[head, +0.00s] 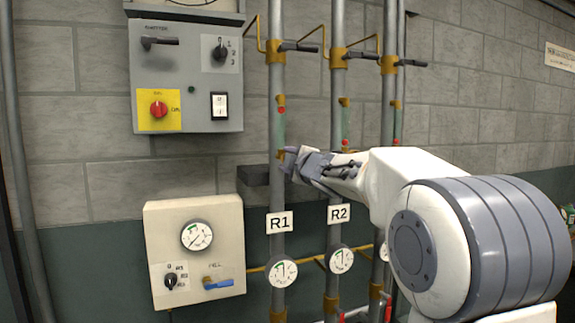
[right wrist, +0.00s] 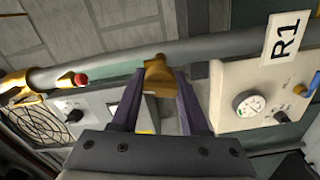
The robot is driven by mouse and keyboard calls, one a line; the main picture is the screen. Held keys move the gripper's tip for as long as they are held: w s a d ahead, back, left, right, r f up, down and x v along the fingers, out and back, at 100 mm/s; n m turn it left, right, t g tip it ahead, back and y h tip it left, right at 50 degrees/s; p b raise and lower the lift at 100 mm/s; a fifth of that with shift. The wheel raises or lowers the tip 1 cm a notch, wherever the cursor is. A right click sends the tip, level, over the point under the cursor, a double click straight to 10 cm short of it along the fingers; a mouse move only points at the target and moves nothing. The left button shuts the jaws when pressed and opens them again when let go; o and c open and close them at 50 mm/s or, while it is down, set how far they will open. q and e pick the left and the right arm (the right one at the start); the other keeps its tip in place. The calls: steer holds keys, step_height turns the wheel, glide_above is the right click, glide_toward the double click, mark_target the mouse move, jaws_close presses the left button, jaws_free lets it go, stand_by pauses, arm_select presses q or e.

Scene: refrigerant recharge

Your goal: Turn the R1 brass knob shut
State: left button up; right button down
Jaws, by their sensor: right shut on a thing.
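The R1 pipe (head: 278,185) runs vertically, with an R1 label (head: 278,222) on it. The R1 brass knob (right wrist: 157,77) sits on this pipe between the two fingers of my right gripper (right wrist: 155,100). In the head view the right gripper (head: 288,160) reaches in from the right at the R1 pipe, above the label, and mostly hides the knob. The right gripper is shut on the brass knob. My left gripper is in neither view.
A grey switch box (head: 186,75) hangs at the upper left. A cream gauge panel (head: 195,250) with a blue-handled valve is below it. The R2 pipe (head: 337,180) stands right of R1. Round gauges (head: 283,271) sit low on the pipes.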

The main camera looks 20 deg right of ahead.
steer(key=shift+f+n+b, duration=0.15)
steer(key=shift+n+b, duration=0.25)
steer(key=shift+n, duration=1.2)
steer(key=shift+c, duration=2.3)
jaws_free()
steer(key=shift+s, duration=0.5)
steer(key=s+b, duration=0.1)
steer(key=s, duration=0.8)
steer(key=shift+s+d, duration=0.15)
steer(key=shift+s, duration=0.1)
